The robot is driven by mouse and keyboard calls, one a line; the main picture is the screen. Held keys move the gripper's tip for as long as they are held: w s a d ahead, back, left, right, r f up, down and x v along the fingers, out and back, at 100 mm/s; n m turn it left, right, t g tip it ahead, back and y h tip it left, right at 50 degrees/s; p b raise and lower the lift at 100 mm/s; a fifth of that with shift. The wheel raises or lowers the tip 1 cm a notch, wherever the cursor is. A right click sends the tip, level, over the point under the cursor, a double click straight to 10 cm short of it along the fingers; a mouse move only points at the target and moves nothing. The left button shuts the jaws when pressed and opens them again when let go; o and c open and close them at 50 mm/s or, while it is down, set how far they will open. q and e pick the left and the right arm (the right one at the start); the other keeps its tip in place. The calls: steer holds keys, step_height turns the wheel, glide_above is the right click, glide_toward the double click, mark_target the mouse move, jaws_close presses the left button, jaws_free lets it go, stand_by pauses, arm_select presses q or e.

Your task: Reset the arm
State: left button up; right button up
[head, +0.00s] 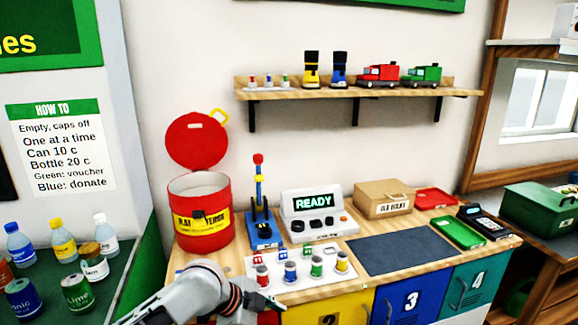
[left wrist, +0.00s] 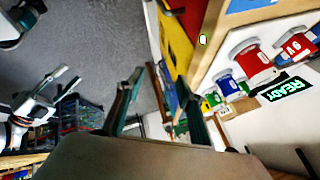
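My left arm comes in from the lower left in the head view. Its gripper (head: 268,302) is at the front edge of the wooden counter (head: 365,285), near the row of small numbered cans (head: 290,271). In the left wrist view my left gripper (left wrist: 155,90) has its two dark fingers apart with nothing between them. A pale arm with a gripper (left wrist: 62,82) at the left of that view appears to be my right one. Its fingers look apart and empty. The right arm is not in the head view.
The counter carries a red bin (head: 203,240) with its lid up, a blue stand (head: 263,230), a READY display (head: 315,205), a cardboard box (head: 384,199) and a dark mat (head: 399,249). Bottles and cans stand on a green surface at left. Open floor (left wrist: 90,40) shows in the wrist view.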

arm_select(q)
steer(key=s+a+f+n+t, duration=0.2)
steer(key=s+f+n, duration=0.25)
steer(key=f, duration=0.25)
steer(key=s+a+f+n+t, duration=0.2)
steer(key=s+a+f+n, duration=0.15)
steer(key=f+n, duration=0.35)
steer(key=s+a+f+n+t+y, duration=0.1)
steer(key=s+a+f+n+y, duration=0.1)
steer(key=s+a+f, duration=0.2)
steer(key=s+a+f+n+t+y, duration=0.1)
steer(key=s+a+f+n+y, duration=0.1)
steer(key=s+a+f, duration=0.3)
steer(key=s+a, duration=0.4)
steer(key=s, duration=0.3)
steer(key=shift+a, duration=0.35)
